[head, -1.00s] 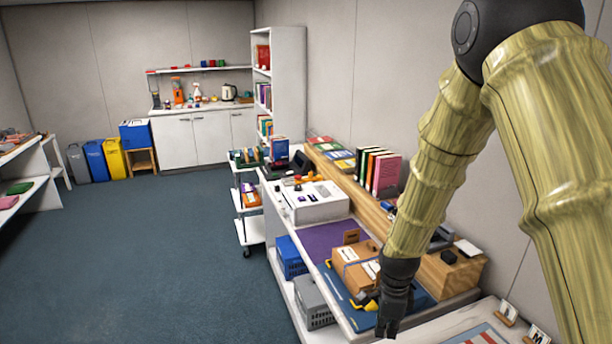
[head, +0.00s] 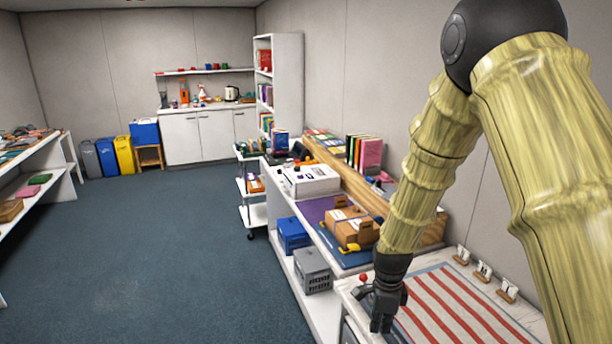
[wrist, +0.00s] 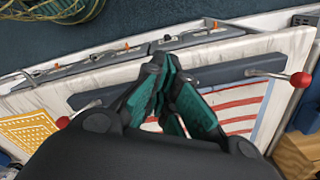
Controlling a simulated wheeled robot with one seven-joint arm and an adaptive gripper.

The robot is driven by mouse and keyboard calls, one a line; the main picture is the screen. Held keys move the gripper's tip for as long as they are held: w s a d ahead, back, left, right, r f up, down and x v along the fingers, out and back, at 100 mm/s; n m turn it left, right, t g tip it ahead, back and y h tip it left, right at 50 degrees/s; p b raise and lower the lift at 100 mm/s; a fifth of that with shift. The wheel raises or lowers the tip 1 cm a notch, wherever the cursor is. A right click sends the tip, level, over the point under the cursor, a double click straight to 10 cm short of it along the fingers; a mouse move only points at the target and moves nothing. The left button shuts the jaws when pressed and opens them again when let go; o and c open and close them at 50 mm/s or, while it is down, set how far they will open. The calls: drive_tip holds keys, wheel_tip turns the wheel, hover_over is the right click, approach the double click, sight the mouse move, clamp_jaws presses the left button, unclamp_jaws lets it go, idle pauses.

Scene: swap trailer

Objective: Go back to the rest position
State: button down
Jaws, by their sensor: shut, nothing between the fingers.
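My gripper (head: 383,322) is at the lower middle right of the head view, over the left edge of a white table with a red-and-white striped mat (head: 465,310). In the wrist view my gripper (wrist: 168,62) shows its teal-lined fingers drawn together with nothing held. Whether the fingers touch the bar or the table cannot be told.
A cardboard box (head: 350,228) sits on the neighbouring counter. Small white cards on wooden stands (head: 484,271) line the table's back. A grey crate (head: 312,270) and a blue crate (head: 292,234) are on the lower shelf. The floor (head: 160,250) at left is open.

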drive_tip(key=s+d+f+n+b, duration=0.15)
drive_tip(key=s+f+n, duration=0.25)
drive_tip(key=s+f, duration=0.5)
drive_tip(key=s+f+n+b, duration=0.2)
drive_tip(key=s+f+n, duration=0.35)
drive_tip(key=f, duration=0.55)
drive_tip(key=s+d+f+n+b, duration=0.1)
drive_tip(key=s+f+n, duration=0.4)
drive_tip(key=s, duration=0.6)
drive_tip(key=s+d+f+n+b, duration=0.1)
drive_tip(key=s+f+n, duration=0.4)
drive_tip(key=s, duration=0.6)
drive_tip(key=shift+s+f+b, duration=0.2)
drive_tip(key=shift+f+b, duration=0.2)
drive_tip(key=shift+f, duration=0.4)
